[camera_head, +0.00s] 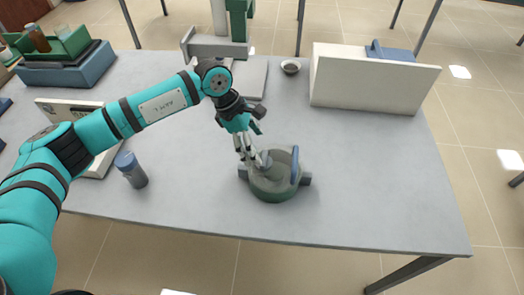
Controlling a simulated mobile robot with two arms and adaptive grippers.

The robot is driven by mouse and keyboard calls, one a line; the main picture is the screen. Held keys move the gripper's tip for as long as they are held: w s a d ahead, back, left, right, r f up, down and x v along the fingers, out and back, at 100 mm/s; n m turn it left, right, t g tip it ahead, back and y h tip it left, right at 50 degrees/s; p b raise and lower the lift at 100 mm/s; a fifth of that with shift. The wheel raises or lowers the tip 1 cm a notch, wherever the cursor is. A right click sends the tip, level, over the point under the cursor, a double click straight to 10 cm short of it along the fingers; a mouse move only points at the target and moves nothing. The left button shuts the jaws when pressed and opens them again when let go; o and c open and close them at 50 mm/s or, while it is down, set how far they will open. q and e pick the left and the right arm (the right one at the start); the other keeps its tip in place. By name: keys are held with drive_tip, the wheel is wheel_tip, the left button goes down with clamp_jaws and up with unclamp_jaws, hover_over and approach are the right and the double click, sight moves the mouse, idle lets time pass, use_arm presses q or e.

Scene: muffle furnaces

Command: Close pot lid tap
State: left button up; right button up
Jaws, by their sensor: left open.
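A round pot (275,192) with a green lower body and a grey lid stands upright near the middle front of the table. It has dark grey side handles and an upright blue handle (295,166) on its right side. A small grey tap-like part (264,158) stands up on the lid's left. My left gripper (250,163) points down at the lid's left edge, beside this part. Its fingers are open. I cannot tell whether they touch the lid. My right gripper does not show.
Trays with bottles (62,62) are at the back left. The table's right side is clear.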

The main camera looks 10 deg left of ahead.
sight(263, 157)
use_arm(q)
drive_tip(key=shift+p+x, duration=0.4)
drive_tip(key=shift+x, duration=2.3)
drive_tip(key=c, duration=1.2)
